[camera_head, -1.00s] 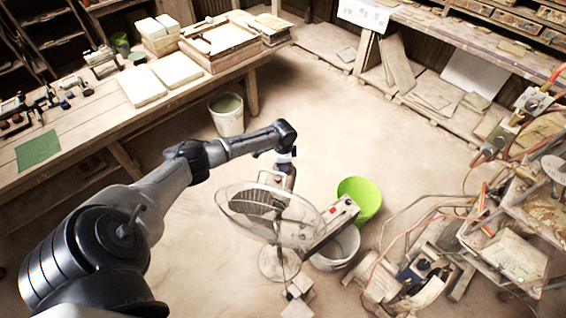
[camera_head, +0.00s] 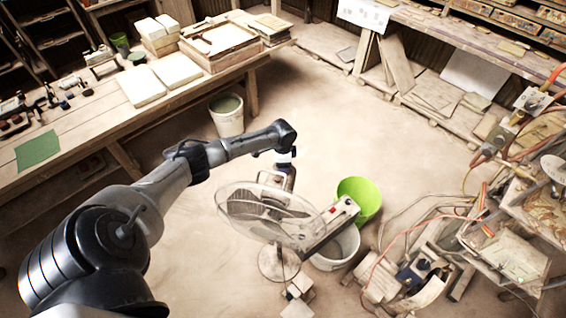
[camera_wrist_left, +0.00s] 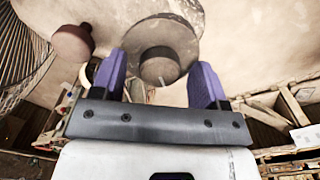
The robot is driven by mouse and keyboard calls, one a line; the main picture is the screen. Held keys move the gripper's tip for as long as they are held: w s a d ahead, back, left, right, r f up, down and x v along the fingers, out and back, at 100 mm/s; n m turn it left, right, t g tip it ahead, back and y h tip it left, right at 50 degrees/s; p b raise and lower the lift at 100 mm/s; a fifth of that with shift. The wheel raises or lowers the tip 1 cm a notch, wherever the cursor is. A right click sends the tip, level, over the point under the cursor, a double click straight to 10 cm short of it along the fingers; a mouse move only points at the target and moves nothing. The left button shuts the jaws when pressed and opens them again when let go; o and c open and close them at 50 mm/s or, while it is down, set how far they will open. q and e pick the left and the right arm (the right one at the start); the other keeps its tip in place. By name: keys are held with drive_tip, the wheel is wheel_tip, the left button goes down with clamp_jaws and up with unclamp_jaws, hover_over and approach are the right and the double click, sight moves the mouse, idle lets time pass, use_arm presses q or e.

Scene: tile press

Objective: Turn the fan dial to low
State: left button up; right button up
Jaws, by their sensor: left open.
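The standing fan (camera_head: 278,262) has a round wire guard and a round base on the floor, in the middle of the head view. My left gripper (camera_wrist_left: 159,82) is open, with its two purple fingers apart. In the left wrist view a round grey dial (camera_wrist_left: 160,37) with a darker centre stub sits between and just beyond the fingertips, on a pale surface. I cannot tell whether the fingers touch it, and no dial markings are readable. In the head view the left hand is beside the fan guard, its fingers mostly hidden. The right gripper is out of view.
A brown-red knob (camera_wrist_left: 72,43) is left of the fingers in the wrist view. A green bucket (camera_head: 360,197) stands right of the fan. A long box (camera_head: 330,225) with a red spot lies beside the guard. A workbench (camera_head: 185,92) is at the left. Open floor lies behind.

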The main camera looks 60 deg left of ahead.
use_arm(q)
wheel_tip(320, 180, up, 14)
drive_tip(key=b, duration=0.1)
idle(0.5)
drive_tip(key=shift+f, duration=0.1)
idle(0.5)
